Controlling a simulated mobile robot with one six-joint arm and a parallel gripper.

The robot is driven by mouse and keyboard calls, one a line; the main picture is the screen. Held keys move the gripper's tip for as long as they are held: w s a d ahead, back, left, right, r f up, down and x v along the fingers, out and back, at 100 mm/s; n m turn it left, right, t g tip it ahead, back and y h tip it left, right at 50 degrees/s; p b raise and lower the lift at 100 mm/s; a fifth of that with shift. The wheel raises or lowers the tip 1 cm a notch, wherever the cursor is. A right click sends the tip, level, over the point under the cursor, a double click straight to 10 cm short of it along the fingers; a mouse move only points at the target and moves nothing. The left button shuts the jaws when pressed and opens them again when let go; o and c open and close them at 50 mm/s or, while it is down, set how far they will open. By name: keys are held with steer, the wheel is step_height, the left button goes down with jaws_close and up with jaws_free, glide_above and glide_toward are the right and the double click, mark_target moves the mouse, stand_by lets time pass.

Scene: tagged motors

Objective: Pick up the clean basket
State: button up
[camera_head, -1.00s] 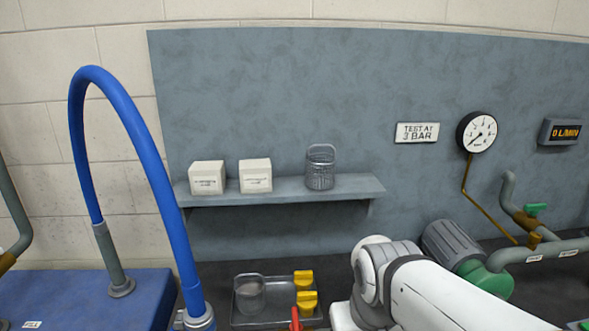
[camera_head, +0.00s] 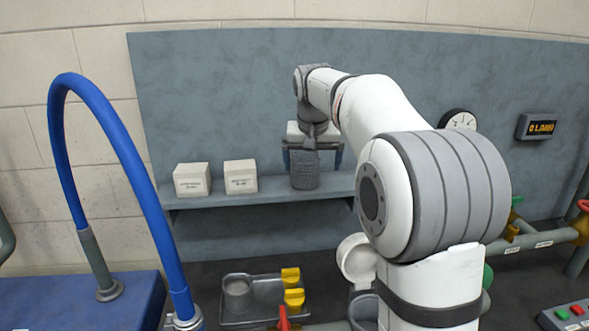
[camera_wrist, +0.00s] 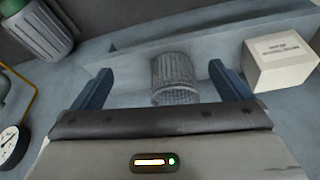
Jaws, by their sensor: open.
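A grey wire-mesh basket (camera_head: 305,172) stands upright on the wall shelf (camera_head: 232,195), right of two white boxes. Its upper part is hidden behind my wrist in the head view. My gripper (camera_head: 312,158) is open at the basket, with one blue finger showing on each side of it. In the wrist view, the basket (camera_wrist: 174,75) lies between the two open fingers (camera_wrist: 162,80), with a gap on both sides. I see no contact. A second, duller basket (camera_head: 238,290) sits in the tray below.
Two white labelled boxes (camera_head: 192,180) and (camera_head: 240,177) stand left of the basket; the nearer one also shows in the wrist view (camera_wrist: 280,62). The tray (camera_head: 262,318) holds yellow valve parts (camera_head: 291,278). A blue hose (camera_head: 125,165) arches at left. A gauge (camera_head: 459,120) hangs at right.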

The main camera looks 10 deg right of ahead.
glide_toward(305, 162)
steer(key=s+f, duration=0.1)
steer(key=s, duration=0.2)
steer(key=shift+m, duration=0.4)
steer(key=x, duration=0.5)
steer(key=p+x, duration=0.1)
steer(key=x, duration=0.1)
steer(key=shift+w+a+f, duration=0.1)
steer(key=shift+a+f, duration=0.15)
steer(key=shift+a, duration=0.05)
steer(key=c, duration=1.1)
steer(key=shift+t, duration=0.3)
steer(key=shift+c, duration=0.2)
steer(key=shift+r, duration=0.2)
